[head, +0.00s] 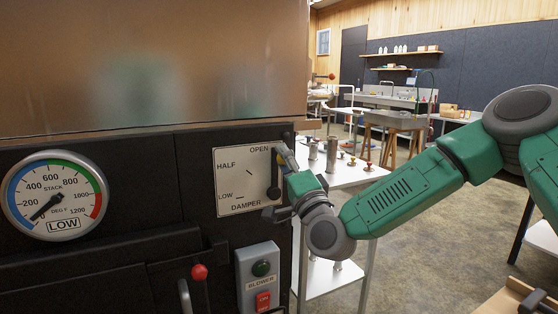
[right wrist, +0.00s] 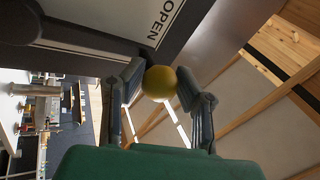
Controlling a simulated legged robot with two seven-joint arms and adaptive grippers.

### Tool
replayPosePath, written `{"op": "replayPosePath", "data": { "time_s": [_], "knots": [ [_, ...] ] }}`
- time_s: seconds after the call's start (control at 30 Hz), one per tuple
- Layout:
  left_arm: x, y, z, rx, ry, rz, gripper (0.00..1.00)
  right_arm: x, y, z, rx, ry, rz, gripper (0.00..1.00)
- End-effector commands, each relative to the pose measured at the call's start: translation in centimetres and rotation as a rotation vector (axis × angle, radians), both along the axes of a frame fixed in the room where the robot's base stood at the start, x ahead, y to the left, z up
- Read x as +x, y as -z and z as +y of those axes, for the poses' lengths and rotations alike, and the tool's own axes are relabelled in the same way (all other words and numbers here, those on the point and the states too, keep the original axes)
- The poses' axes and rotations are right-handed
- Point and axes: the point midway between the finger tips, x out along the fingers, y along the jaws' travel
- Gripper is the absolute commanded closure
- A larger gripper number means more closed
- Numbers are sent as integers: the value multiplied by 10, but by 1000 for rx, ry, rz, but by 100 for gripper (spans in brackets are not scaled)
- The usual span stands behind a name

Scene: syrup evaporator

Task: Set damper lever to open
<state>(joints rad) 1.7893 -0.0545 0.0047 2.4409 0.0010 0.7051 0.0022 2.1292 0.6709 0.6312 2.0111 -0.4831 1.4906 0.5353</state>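The damper plate (head: 234,180) is on the black stove front, marked OPEN at top, HALF and LOW. The black damper lever (head: 275,180) stands about upright at the plate's right edge, its upper end near OPEN. My right gripper (head: 282,178) is at the lever and hides part of it. In the right wrist view, the yellow lever knob (right wrist: 160,82) sits between the two fingers (right wrist: 161,88) and fills the gap, apparently touching both. The word OPEN is close beside the knob. My left gripper is not in view.
A stack gauge (head: 58,196) reading low is at left. A blower switch box (head: 258,278) and a red-knobbed handle (head: 199,273) are below the plate. A white table (head: 345,175) with metal containers stands behind my right arm. Open floor lies beyond.

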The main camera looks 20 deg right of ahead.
Motion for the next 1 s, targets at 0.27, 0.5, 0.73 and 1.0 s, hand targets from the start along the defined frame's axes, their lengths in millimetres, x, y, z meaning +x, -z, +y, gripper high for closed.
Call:
{"op": "replayPosePath", "data": {
  "time_s": [0.27, 0.5, 0.73, 1.0],
  "knots": [
    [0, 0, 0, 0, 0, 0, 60, 2, -4, -1, -2, 10, -9, 52],
    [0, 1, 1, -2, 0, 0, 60, -9, 3, 2, -6, 6, -3, 52],
    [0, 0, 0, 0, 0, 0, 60, -50, 25, -5, 0, 7, -2, 52],
    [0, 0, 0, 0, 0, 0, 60, -92, 48, -10, 2, 11, -5, 52]
  ]
}}
